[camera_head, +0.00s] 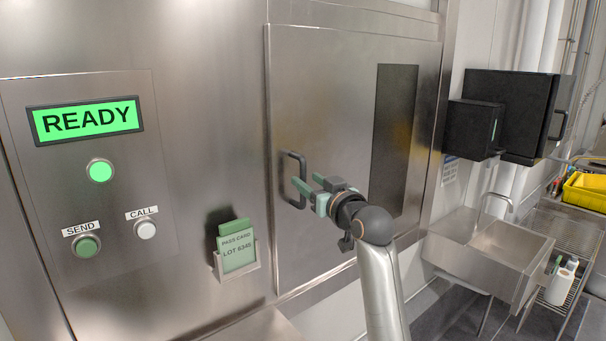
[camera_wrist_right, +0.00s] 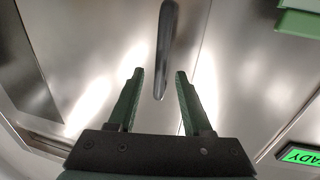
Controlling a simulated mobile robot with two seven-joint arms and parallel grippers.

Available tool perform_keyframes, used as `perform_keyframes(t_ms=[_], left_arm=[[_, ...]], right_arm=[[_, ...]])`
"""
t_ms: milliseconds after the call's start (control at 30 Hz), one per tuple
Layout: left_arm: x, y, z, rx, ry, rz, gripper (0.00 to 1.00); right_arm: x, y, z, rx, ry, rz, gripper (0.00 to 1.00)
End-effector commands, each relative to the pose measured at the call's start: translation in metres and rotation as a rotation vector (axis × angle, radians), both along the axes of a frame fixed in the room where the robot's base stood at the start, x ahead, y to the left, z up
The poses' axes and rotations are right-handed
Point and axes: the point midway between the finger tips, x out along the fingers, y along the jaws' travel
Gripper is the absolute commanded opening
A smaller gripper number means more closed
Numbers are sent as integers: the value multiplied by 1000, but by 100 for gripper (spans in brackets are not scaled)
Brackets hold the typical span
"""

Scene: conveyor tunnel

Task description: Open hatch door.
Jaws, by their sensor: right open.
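The hatch door (camera_head: 330,110) is a brushed steel panel with a dark window (camera_head: 394,140) on its right side. It looks shut in its frame. Its dark bar handle (camera_head: 289,180) stands upright near the left edge. My right gripper (camera_head: 308,187) is open at the handle, its green fingers pointing at it. In the right wrist view the handle (camera_wrist_right: 167,45) reaches down from the top, its lower end near the gap between the open fingertips (camera_wrist_right: 160,75). I cannot tell whether they touch it. My left gripper is not in view.
Left of the door, a panel shows a READY sign (camera_head: 85,120), a SEND button (camera_head: 86,245) and a CALL button (camera_head: 146,229). A pass card (camera_head: 238,250) sits in a holder beside the door. A sink (camera_head: 485,245) and a black wall box (camera_head: 510,105) stand to the right.

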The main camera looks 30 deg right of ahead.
Motion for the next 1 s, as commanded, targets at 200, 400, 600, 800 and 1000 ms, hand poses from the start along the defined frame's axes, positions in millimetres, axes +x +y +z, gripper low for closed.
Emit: perform_keyframes(t_ms=[200,400,600,800,1000], left_arm=[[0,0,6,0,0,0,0],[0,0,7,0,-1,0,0],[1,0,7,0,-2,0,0],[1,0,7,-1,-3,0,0],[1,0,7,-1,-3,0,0]], right_arm=[[24,-2,1,0,0,1,50],[31,-3,0,0,0,1,50],[31,-3,0,0,0,1,50],[31,-3,0,0,0,1,32],[31,-3,0,0,0,1,9]])
